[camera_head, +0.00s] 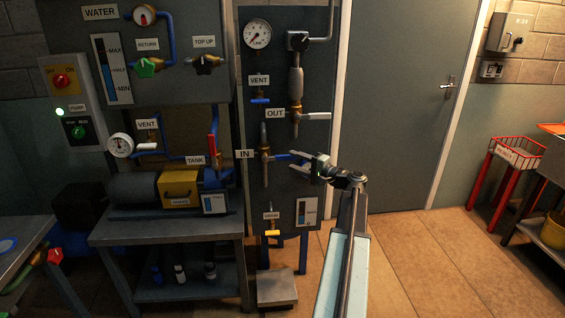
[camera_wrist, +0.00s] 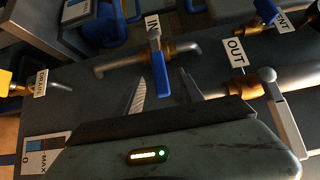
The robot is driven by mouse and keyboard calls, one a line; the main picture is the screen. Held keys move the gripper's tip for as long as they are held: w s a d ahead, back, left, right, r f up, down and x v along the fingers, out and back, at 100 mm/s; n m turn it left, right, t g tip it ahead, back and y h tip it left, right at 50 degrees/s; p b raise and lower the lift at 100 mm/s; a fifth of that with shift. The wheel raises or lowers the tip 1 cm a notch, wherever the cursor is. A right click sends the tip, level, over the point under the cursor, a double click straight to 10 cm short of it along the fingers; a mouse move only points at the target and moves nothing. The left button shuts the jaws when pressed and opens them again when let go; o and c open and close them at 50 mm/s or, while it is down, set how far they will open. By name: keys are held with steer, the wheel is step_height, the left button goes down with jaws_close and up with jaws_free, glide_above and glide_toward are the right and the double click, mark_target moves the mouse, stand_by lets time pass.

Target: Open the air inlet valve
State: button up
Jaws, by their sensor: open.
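The inlet valve, labelled IN, has a brass body (camera_head: 264,154) on the front panel, in a vertical pipe. Its blue lever (camera_head: 282,157) points right, across the pipe. In the wrist view the blue lever (camera_wrist: 161,78) points towards my gripper, under the IN label (camera_wrist: 153,25). My gripper (camera_head: 295,159) is open at the lever's free end, coming from the right. In the wrist view its two fingers stand either side of the lever, with gaps showing on both sides. I cannot tell how far the lever reaches between the fingers.
The OUT valve's pale lever (camera_head: 317,116) sticks out above my gripper. A yellow drain handle (camera_head: 272,233) sits lower on the panel, beside a gauge plate (camera_head: 306,211). A blue vent handle (camera_head: 260,100) is higher up. Floor to the right is open.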

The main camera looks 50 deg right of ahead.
mark_target(287, 158)
steer(key=w, duration=0.5)
steer(key=shift+a, duration=0.3)
jaws_close()
stand_by(1.0)
